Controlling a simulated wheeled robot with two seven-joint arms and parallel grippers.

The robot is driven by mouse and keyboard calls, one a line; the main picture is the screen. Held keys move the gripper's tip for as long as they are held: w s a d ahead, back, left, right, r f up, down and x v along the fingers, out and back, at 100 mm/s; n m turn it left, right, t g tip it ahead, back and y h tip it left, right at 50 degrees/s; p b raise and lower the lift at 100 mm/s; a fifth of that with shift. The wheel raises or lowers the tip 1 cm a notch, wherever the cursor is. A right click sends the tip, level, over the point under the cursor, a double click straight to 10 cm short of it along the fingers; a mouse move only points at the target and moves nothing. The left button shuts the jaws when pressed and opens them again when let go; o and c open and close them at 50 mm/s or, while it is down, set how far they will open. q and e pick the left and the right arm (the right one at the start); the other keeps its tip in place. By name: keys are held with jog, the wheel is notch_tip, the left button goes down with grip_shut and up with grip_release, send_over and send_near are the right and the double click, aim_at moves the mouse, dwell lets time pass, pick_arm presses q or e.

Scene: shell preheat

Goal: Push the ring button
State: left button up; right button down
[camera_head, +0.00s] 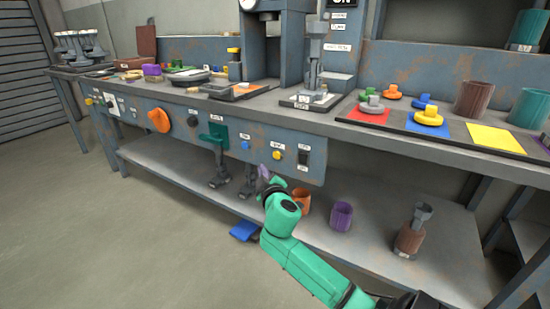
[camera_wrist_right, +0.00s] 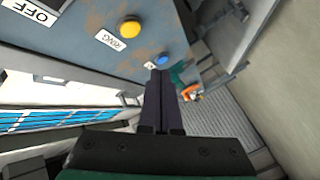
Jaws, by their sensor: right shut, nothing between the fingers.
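The ring button is a round yellow button on the front panel of the bench, seen in the head view (camera_head: 277,155). In the right wrist view the yellow ring button (camera_wrist_right: 129,27) stands beside a label reading RING (camera_wrist_right: 110,40). My right gripper (camera_head: 264,172) is below and slightly left of it in the head view, partly hidden by my green wrist. In the wrist view my right gripper (camera_wrist_right: 160,74) is shut and empty. Its tips point near a blue button (camera_wrist_right: 161,59), and the yellow button is up and left of them. My left gripper is not in view.
The panel also carries a blue button (camera_head: 245,146), a black switch (camera_head: 303,157), a dark green handle (camera_head: 214,137) and an orange knob (camera_head: 158,120). An orange cup (camera_head: 301,199), a purple cup (camera_head: 341,215) and a brown container (camera_head: 409,239) stand on the lower shelf.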

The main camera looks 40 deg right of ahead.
aim_at(273, 156)
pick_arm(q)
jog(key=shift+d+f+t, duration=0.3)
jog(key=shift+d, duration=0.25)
pick_arm(e)
jog(key=shift+w+d, duration=0.25)
jog(key=shift+d, duration=0.65)
jog(key=shift+w+d, duration=0.3)
jog(key=shift+d, duration=0.65)
jog(key=shift+w+d, duration=0.25)
jog(key=shift+d, duration=0.65)
jog(key=shift+d, duration=0.1)
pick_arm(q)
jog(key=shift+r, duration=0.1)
pick_arm(e)
jog(key=shift+w+d, duration=0.15)
jog(key=shift+d, duration=0.15)
jog(key=shift+w+d, duration=0.1)
jog(key=shift+d, duration=0.3)
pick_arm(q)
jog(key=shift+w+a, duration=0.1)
pick_arm(e)
jog(key=shift+a, duration=0.1)
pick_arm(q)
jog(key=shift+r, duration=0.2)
pick_arm(e)
jog(key=shift+s+a, duration=0.25)
jog(key=shift+a, duration=0.45)
